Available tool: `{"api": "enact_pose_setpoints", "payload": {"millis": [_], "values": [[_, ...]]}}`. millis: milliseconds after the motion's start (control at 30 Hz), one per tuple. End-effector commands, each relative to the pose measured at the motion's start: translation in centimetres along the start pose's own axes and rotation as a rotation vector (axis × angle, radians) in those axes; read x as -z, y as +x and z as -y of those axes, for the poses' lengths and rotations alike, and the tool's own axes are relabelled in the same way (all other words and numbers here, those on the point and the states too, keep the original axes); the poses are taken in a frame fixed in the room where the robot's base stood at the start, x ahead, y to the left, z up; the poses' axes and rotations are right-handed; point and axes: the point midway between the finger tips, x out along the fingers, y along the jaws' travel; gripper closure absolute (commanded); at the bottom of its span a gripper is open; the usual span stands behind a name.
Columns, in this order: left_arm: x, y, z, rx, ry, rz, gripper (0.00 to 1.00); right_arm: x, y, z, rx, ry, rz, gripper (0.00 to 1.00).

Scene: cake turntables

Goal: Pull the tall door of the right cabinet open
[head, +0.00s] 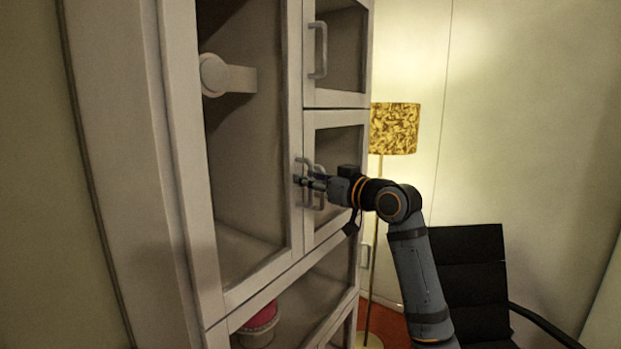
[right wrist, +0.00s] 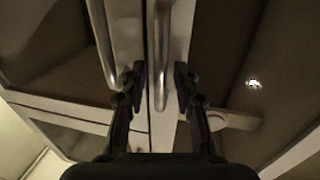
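The tall door (head: 292,120) of the cabinet, a pale frame around a dark glass-like panel, stands at the left of the head view and looks shut. Its long grey handle (head: 298,184) is at its right edge, partly hidden by my right gripper (head: 305,182). In the right wrist view the bar handle (right wrist: 161,60) runs between the two fingers of my right gripper (right wrist: 159,80). The fingers are apart, one on each side of the bar, with small gaps showing. My left gripper is not in view.
A second handle (head: 319,188) on the adjoining lower door is close beside the gripper; it also shows in the wrist view (right wrist: 103,42). The upper right door has a handle (head: 317,50). A floor lamp (head: 394,128) and a black chair (head: 470,280) stand right of the cabinet.

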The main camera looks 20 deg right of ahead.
Motion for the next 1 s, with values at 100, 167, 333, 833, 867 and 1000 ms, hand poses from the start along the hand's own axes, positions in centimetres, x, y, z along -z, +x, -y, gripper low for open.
{"api": "enact_pose_setpoints", "payload": {"millis": [100,167,333,833,867,1000], "values": [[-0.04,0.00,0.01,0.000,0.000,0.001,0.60,0.01,-0.02,0.00,0.000,0.000,0.000,0.90],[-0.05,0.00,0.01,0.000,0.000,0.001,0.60,0.02,-0.02,0.00,0.000,0.000,0.000,0.98],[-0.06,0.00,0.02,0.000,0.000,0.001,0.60,0.02,-0.03,0.00,0.000,0.000,0.000,1.00],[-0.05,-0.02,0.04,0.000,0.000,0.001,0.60,0.01,-0.03,0.01,0.000,0.000,0.000,1.00],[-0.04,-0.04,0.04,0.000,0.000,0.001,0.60,0.02,-0.02,0.03,-0.001,0.000,0.000,1.00],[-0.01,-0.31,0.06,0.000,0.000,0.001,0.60,0.08,0.08,0.25,-0.011,0.000,0.001,1.00]]}}
